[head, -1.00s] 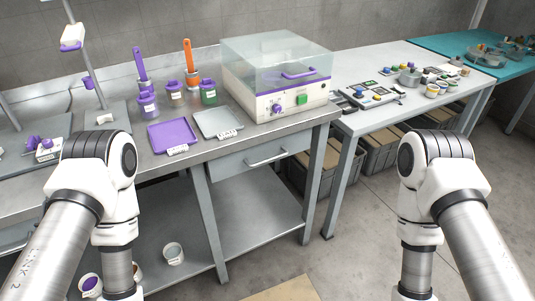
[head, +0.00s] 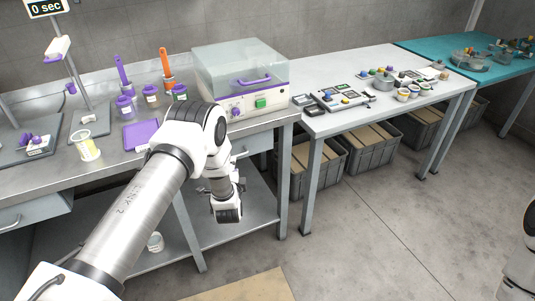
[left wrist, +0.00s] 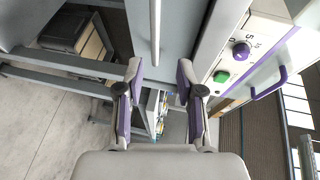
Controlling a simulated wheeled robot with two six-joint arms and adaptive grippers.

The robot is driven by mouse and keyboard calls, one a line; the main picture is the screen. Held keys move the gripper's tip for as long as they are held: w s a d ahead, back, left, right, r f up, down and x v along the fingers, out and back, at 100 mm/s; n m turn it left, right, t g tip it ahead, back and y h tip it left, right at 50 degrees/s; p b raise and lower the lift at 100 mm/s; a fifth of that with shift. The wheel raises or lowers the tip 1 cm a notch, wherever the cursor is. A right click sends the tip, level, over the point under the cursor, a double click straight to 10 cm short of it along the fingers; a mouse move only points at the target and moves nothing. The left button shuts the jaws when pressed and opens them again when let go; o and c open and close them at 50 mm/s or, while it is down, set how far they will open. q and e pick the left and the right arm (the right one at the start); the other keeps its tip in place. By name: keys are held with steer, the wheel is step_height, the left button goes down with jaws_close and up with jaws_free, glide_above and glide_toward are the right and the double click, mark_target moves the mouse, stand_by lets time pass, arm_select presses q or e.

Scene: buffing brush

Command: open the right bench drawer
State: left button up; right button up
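The right bench drawer (head: 252,143) is a grey front under the bench top, below the clear-lidded machine. In the head view my left arm hides most of it. In the left wrist view the drawer front (left wrist: 177,20) lies ahead, with its pale bar handle (left wrist: 155,32). My left gripper (left wrist: 159,76) is open, its fingertips either side of the handle's line. The handle's near end is at about fingertip level in the picture; I cannot tell the depth or any contact. The drawer looks shut. My right gripper is out of view; only part of the right arm shows at the right edge.
The machine (head: 240,83) stands on the bench above the drawer. A left drawer (head: 35,212) is at the far left. Grey crates (head: 366,155) sit under the white table; the floor in front is clear.

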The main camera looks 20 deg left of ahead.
arm_select(q)
steer(key=x, duration=0.8)
steer(key=shift+s+a+f, duration=0.15)
steer(key=shift+s+f, duration=0.05)
steer(key=shift+f, duration=0.1)
steer(key=shift+a+f, duration=0.1)
steer(key=shift+a, duration=0.2)
steer(key=shift+d, duration=0.1)
jaws_close()
